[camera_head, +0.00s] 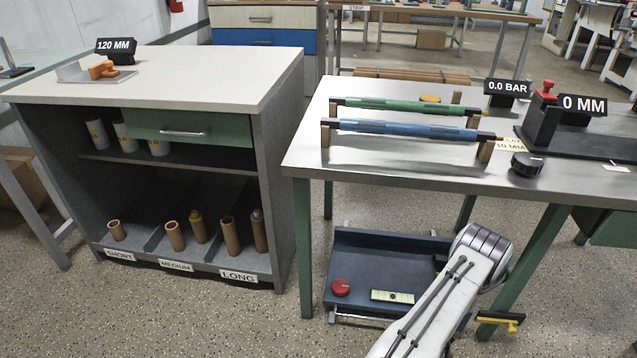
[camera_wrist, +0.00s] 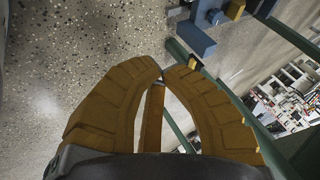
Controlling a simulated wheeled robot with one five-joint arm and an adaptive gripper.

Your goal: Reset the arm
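My gripper (camera_wrist: 164,70) shows in the wrist view as two curved orange-brown fingers. Their tips come together with almost no gap, and I see no object held at the tips. A narrow brown strip (camera_wrist: 152,115) shows between the fingers; I cannot tell what it is.
The steel table (camera_head: 390,170) bears a green roller (camera_head: 400,106), a blue roller (camera_head: 400,129) and a black knob (camera_head: 526,164). A dark blue platform (camera_head: 375,265) stands low beneath it. A shelf cabinet (camera_head: 200,68) stands left. Speckled floor is open between.

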